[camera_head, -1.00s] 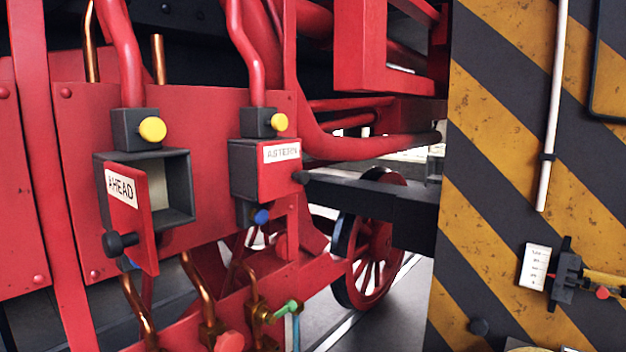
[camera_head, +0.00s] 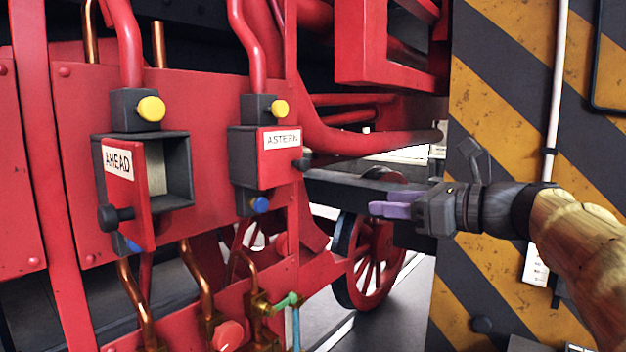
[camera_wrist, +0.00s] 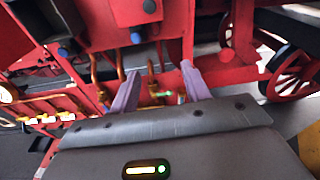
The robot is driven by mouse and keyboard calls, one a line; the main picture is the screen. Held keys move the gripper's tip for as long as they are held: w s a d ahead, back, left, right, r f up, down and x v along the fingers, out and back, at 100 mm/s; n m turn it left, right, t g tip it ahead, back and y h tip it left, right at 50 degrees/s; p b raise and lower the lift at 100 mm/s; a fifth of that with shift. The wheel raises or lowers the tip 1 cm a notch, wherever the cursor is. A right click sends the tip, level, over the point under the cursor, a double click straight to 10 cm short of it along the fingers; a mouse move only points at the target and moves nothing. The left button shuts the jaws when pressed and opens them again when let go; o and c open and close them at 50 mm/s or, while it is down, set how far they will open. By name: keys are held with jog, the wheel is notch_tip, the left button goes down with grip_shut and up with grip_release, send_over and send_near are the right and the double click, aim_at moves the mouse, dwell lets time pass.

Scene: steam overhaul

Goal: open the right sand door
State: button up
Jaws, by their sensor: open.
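The right sand door (camera_head: 281,156) is a red panel labelled ASTERN on the front of a dark box, and it looks shut. A black knob (camera_head: 303,163) sticks out at its right edge. The box has a yellow button on top and a blue one below; the wrist view shows its lower part and blue button (camera_wrist: 137,37) near the top. My gripper (camera_head: 378,209) is to the right of this door and lower in the picture, its purple fingers pointing left. In the wrist view the fingers (camera_wrist: 161,80) are apart with nothing held between them.
The left door (camera_head: 128,190), labelled AHEAD, stands open from its dark box and juts forward. Copper pipes (camera_head: 197,285) and a green-handled valve (camera_head: 285,301) lie below. A black-and-yellow striped wall (camera_head: 500,90) stands on the right.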

aim_at(306, 165)
jog(key=shift+m+y, duration=0.3)
jog(key=shift+y, duration=0.4)
jog(key=r, duration=0.2)
jog(key=s+r, duration=0.1)
jog(key=r, duration=0.1)
jog(key=shift+r, duration=0.2)
jog(key=shift+w, duration=0.1)
jog(key=p+x, duration=0.6)
jog(key=x, duration=1)
jog(key=shift+w+r, duration=0.2)
jog(key=shift+r, duration=0.05)
jog(key=shift+w+a+f, duration=0.1)
jog(key=shift+w+a, duration=0.25)
jog(key=shift+a, duration=0.1)
grip_shut()
